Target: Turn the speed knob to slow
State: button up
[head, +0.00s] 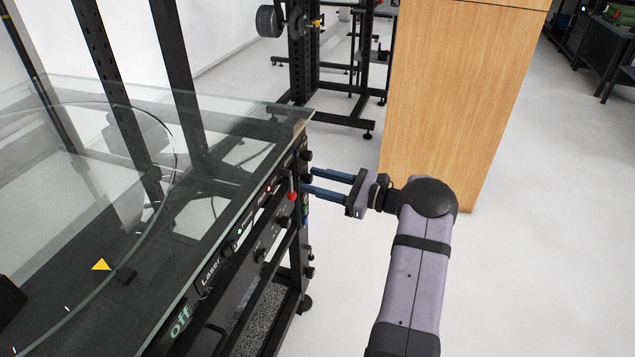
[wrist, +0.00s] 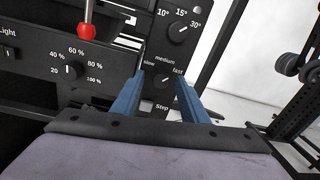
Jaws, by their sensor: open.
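The speed knob (wrist: 162,78) is a small black dial on the dark control panel, with "slow" at its left, "medium" above and "fast" at its right. Its pointer seems to lean up and right, toward "fast". My gripper (wrist: 160,80) is open, with one blue finger on either side of the knob in the wrist view. I cannot tell whether the fingers touch it. In the head view my gripper (head: 308,179) reaches left to the panel's far end, where the fingertips partly hide the small controls.
An angle knob (wrist: 178,31) sits above the speed knob, and a percent knob (wrist: 71,71) to its left. A red-ball lever (wrist: 86,31) sticks out nearby. A glass top (head: 235,105) overhangs the panel. A wooden cabinet (head: 455,90) stands behind my arm.

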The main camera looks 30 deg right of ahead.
jog(key=shift+c, duration=0.2)
grip_shut()
jog(key=shift+n, duration=0.3)
jog(key=n+b, duration=0.8)
jog(key=n, duration=0.1)
jog(key=n+y+b, duration=0.1)
jog(key=n+b, duration=0.7)
jog(key=n, duration=0.1)
jog(key=shift+w+d+f, duration=0.1)
jog(key=shift+d+f, duration=0.05)
jog(key=shift+f, duration=0.05)
jog(key=shift+r+b, duration=0.1)
jog(key=shift+b, duration=0.2)
